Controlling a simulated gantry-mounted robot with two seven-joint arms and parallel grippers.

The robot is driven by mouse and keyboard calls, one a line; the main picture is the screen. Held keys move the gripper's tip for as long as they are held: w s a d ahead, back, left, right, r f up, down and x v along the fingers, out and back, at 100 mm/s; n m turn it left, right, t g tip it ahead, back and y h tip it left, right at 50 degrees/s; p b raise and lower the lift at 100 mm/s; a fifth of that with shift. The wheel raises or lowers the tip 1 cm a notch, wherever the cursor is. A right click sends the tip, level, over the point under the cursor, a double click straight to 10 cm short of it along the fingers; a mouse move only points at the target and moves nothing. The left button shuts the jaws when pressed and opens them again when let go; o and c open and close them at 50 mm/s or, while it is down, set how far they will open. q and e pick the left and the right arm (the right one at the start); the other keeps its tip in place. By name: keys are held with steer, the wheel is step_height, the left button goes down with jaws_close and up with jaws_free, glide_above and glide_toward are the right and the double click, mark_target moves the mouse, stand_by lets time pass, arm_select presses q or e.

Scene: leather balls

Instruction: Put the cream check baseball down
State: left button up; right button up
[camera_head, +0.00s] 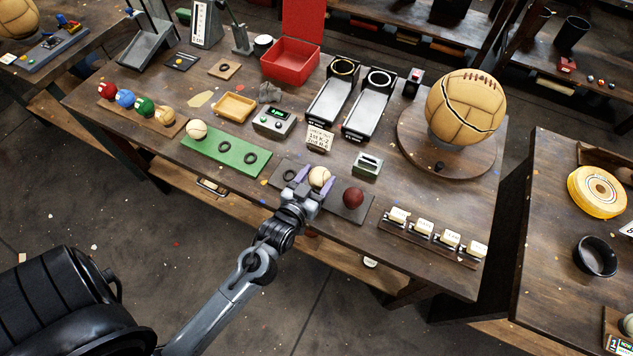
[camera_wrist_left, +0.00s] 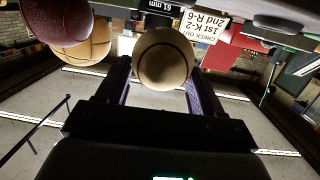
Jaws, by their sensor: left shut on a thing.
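My left gripper (camera_head: 317,183) is shut on a cream ball, the cream check baseball (camera_head: 320,176), at the front of the table over the dark grey mat (camera_head: 334,195). In the left wrist view, the baseball (camera_wrist_left: 163,58) sits between the two fingertips, with a dark curved line across it. Whether it touches the mat cannot be told. A dark ring (camera_head: 289,176) lies on the mat left of the gripper, and a dark red ball (camera_head: 352,197) is at its right. Another cream ball (camera_head: 196,130) sits on the green mat (camera_head: 228,152). My right gripper is not in view.
Two grey chutes (camera_head: 332,101) stand behind the gripper, with a handwritten card (camera_head: 320,138) before them. A small green-grey box (camera_head: 367,165) is close by at the right. A large tan ball (camera_head: 463,108) stands on a round board. Labelled blocks (camera_head: 423,229) line the front right.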

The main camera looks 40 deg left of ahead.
arm_select(q)
steer(key=shift+f, duration=0.8)
steer(key=shift+f, duration=0.25)
steer(key=o, duration=1.2)
